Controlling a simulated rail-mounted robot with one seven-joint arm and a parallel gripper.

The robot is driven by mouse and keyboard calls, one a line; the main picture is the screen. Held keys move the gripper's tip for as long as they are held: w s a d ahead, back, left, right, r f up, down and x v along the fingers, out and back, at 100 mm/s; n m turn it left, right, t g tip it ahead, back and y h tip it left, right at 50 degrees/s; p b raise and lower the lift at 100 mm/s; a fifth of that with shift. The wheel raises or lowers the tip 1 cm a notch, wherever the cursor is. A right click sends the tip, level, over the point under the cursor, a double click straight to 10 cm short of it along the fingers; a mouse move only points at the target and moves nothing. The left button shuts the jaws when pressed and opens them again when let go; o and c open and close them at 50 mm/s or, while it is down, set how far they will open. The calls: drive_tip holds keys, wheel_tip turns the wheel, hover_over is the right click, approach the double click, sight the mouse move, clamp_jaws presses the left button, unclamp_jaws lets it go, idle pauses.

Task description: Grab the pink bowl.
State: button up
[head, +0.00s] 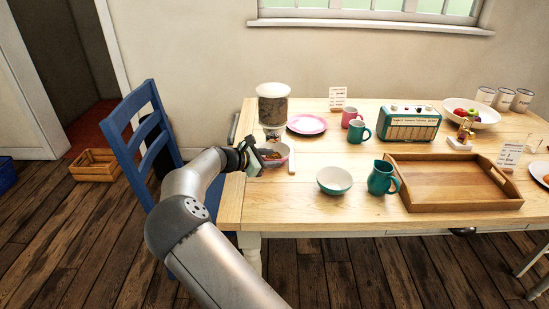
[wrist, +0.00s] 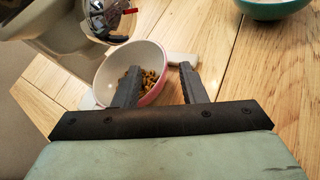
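The pink bowl (head: 275,162) stands below the dispenser near the table's left end, partly hidden by my gripper in the head view. In the wrist view the bowl (wrist: 151,57) has a white inside, a pink outside and brown pellets (wrist: 149,78) in it. My gripper (head: 257,160) is at the bowl's near left side. In the wrist view my gripper (wrist: 159,70) is open, its left finger over the bowl's inside and its right finger beyond the rim. The rim lies between the fingers. I cannot tell whether either finger touches it.
The dispenser (head: 273,104) stands close behind the bowl. A pink plate (head: 307,124), a teal-and-white bowl (head: 334,181), a teal jug (head: 381,178) and a wooden tray (head: 447,201) are to the right. A blue chair (head: 143,134) is at the table's left end.

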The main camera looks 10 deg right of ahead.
sight(286, 158)
drive_tip(key=x, duration=0.5)
drive_tip(key=shift+d+f, duration=0.1)
drive_tip(key=shift+d, duration=0.05)
clamp_jaws()
